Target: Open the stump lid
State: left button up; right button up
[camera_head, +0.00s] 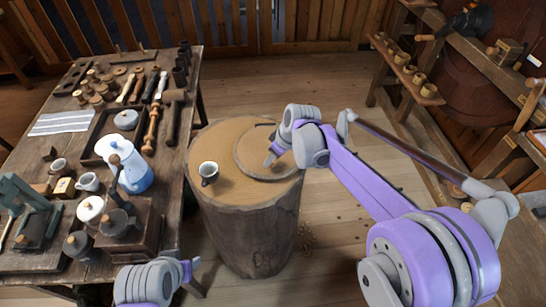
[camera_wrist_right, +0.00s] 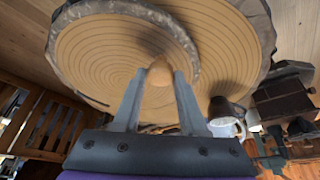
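A wide tree stump (camera_head: 250,235) stands on the floor. Its round wooden lid (camera_head: 252,163) lies flat on the right part of the top, with no visible gap beneath it. In the head view the right gripper (camera_head: 270,161) hides the knob. My left gripper (camera_head: 190,267) is low at the bottom edge, its fingers unclear.
A dark cup (camera_head: 208,172) stands on the stump left of the lid and shows in the right wrist view (camera_wrist_right: 223,108). A cluttered workbench (camera_head: 185,150) with a blue-and-white pot (camera_head: 130,170) is close on the left. Shelves (camera_head: 408,72) stand at the right. Floor behind the stump is clear.

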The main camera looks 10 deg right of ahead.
grip_shut()
dwell(1.0)
